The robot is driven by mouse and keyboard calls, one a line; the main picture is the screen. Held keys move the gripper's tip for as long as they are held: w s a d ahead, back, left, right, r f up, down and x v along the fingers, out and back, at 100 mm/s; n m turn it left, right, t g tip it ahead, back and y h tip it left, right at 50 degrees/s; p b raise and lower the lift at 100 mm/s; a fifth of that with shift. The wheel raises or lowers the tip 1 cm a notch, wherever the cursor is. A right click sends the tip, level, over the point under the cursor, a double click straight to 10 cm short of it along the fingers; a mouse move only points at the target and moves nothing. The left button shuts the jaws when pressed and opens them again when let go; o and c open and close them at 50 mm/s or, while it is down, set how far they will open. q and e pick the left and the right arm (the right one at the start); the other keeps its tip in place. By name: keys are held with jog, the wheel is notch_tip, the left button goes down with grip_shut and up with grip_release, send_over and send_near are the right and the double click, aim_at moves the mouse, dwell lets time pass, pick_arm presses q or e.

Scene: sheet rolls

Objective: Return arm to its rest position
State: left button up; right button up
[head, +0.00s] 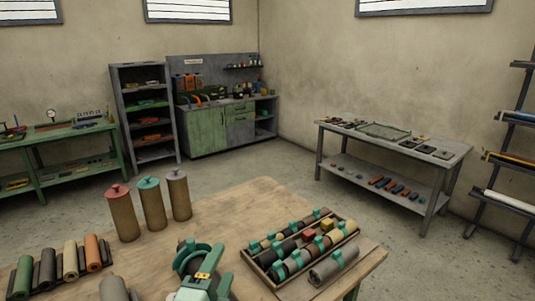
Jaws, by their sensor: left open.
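My left gripper (203,259), teal and pale, is low in the middle of the head view over the wooden table (240,205). It is open; I cannot tell whether anything lies between its fingers. To its right is a wooden tray (250,262) with several dark, brown and cream rolls, many with teal clips. A grey roll (325,271) with a teal clip lies along the tray's near side. My right gripper is not in view.
Three brown tubes stand behind left, capped red (122,215), teal (152,205) and grey (179,196). Several coloured rolls, including an orange one (93,252), sit at the table's left. A grey cylinder (114,289) is at the bottom edge. Table space behind the gripper is clear.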

pick_arm(q)
jog(key=s+a+f+n+g+y, duration=0.9)
jog(key=s+a+f+n+g, duration=0.3)
jog(key=s+a+f, duration=0.75)
jog(key=s+d+f+g+h+b, duration=0.1)
jog(key=d+f+h+b, duration=0.15)
jog(key=f, duration=1.15)
jog(key=s+d+f+g+h+b, duration=0.1)
jog(key=s+f+b, duration=0.15)
jog(key=f, duration=1.15)
jog(key=s+f+n+g+h+b, duration=0.1)
jog(key=s+f+n+g+b, duration=0.2)
jog(key=s+f, duration=1.6)
notch_tip(320, 180, down, 2)
jog(key=shift+a+f+b, duration=0.15)
jog(key=shift+a+b, duration=0.05)
jog(key=shift+b, duration=0.95)
